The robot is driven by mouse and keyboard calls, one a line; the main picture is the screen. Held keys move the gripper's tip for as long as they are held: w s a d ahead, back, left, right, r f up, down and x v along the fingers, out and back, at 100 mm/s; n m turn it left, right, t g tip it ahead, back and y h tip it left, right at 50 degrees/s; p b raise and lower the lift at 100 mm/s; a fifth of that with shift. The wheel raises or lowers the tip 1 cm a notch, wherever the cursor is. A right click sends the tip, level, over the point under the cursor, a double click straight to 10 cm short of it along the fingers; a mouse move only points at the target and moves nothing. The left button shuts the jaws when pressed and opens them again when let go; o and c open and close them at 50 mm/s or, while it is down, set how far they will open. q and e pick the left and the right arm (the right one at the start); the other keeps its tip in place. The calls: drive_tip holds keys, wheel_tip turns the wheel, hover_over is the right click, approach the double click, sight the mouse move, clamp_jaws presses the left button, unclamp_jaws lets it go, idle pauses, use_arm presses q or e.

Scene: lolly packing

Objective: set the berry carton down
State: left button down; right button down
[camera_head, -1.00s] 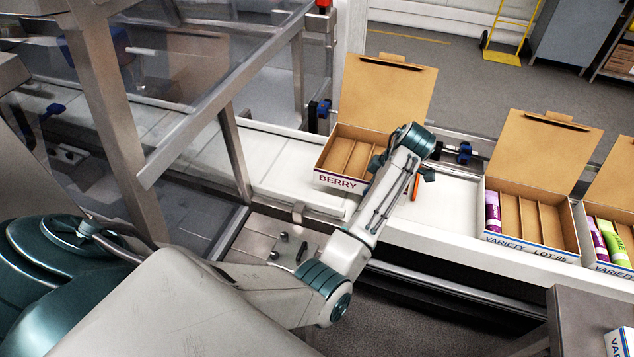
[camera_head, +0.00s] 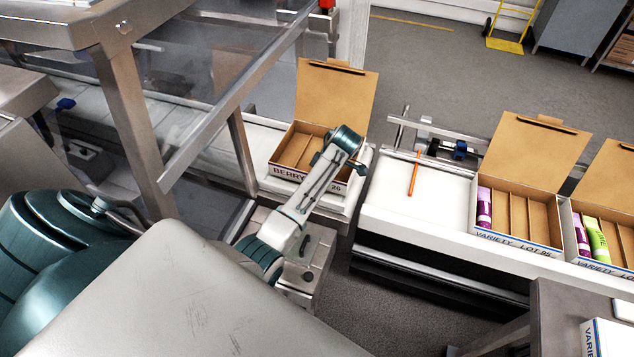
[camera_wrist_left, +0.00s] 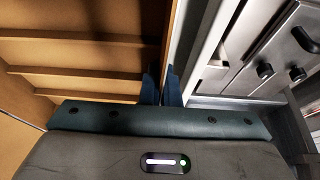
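The berry carton (camera_head: 289,177) has its brown lid (camera_head: 336,92) standing open and several empty lanes. It is over the near end of the left white belt, left of a gap. I cannot tell if its underside touches the belt. My left gripper (camera_wrist_left: 161,86) is at the carton's right end wall (camera_wrist_left: 168,38), with one finger inside and one outside, shut on that wall. In the head view my left wrist hides that corner of the carton and the fingertips. My right gripper is not in view.
A second white belt (camera_head: 388,195) starts right of the gap, with an orange stick (camera_head: 413,175) on it. Two open variety cartons (camera_head: 515,245) (camera_head: 600,266) hold purple and green tubes. A metal frame post (camera_head: 140,120) stands left. A grey table (camera_head: 560,310) is at lower right.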

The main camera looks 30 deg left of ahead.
use_arm(q)
wheel_tip(320, 180, down, 2)
drive_tip(key=shift+s+f+p, duration=0.1)
drive_tip(key=shift+f+p, duration=0.05)
drive_tip(key=shift+p, duration=0.2)
drive_tip(key=shift+f, duration=0.25)
drive_tip(key=shift+f, duration=0.1)
drive_tip(key=shift+f, duration=0.1)
drive_tip(key=c, duration=1.7)
unclamp_jaws()
